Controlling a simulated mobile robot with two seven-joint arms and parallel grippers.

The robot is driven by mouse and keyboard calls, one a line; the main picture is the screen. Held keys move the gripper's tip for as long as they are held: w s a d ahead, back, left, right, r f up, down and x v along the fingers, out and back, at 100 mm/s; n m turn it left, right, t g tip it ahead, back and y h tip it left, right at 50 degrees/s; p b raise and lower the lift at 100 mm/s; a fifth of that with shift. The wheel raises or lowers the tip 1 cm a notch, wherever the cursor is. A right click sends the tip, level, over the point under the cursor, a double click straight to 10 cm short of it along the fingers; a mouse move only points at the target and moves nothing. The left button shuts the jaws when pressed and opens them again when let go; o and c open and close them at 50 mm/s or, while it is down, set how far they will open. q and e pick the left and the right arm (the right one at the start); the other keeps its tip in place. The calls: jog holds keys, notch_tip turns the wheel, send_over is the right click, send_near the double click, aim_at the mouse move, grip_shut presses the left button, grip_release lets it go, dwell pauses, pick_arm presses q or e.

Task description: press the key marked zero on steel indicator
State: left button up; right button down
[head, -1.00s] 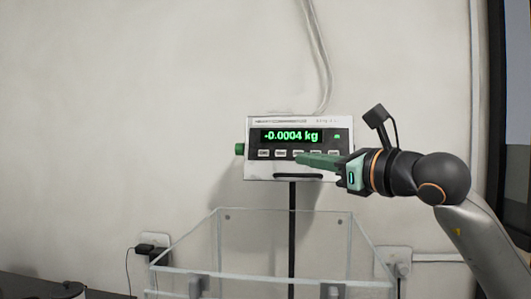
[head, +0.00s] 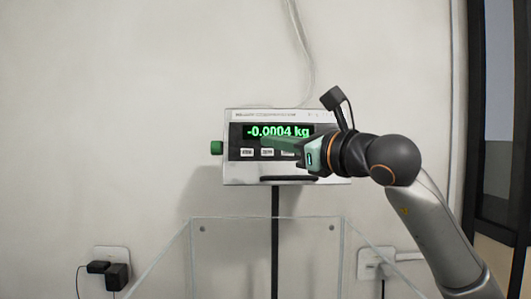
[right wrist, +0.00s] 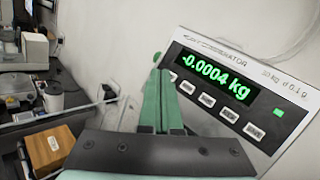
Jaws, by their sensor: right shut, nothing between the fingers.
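The steel indicator (head: 232,172) is on a dark post against the wall, and its green display reads -0.0004 kg. A row of pale keys (head: 247,152) runs below the display. Their marks are too small to read, so I cannot tell which is zero. My right gripper (head: 264,140) is shut and empty, its green fingers pointing left across the front of the indicator. They overlap the display's lower edge and hide some keys. In the right wrist view, the fingers (right wrist: 160,78) end near the left end of the key row (right wrist: 207,100); I cannot tell whether they touch. My left gripper is out of view.
A clear-walled enclosure (head: 202,229) stands below the indicator. Sockets with plugs (head: 117,275) are on the wall at both sides. The right wrist view shows a white cup (right wrist: 53,98) and a wooden box (right wrist: 48,150) on a dark table at left.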

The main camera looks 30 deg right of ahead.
aim_at(273, 151)
jog(key=shift+w+d+f+p, duration=0.2)
jog(key=shift+w+d+f, duration=0.2)
jog(key=shift+w+d, duration=0.6)
jog(key=shift+w+d+f+p, duration=0.2)
jog(key=shift+w+d+f, duration=0.25)
jog(key=shift+w, duration=1)
jog(key=shift+w+d+f+p, duration=0.2)
jog(key=shift+w+d+f, duration=0.2)
jog(key=shift+w+d, duration=0.6)
jog(key=shift+w+a, duration=0.2)
jog(key=shift+w, duration=0.15)
jog(key=shift+w+d+f, duration=0.1)
jog(key=shift+w+d, duration=0.05)
jog(key=shift+w, duration=0.1)
jog(key=shift+w+d+f, duration=0.1)
jog(key=shift+w+d, duration=0.1)
jog(key=shift+w, duration=0.1)
dwell(0.3)
jog(key=shift+s+a, duration=0.3)
jog(key=shift+s, duration=0.15)
jog(key=shift+s+a, duration=0.1)
jog(key=shift+s, duration=0.1)
jog(key=shift+r, duration=0.2)
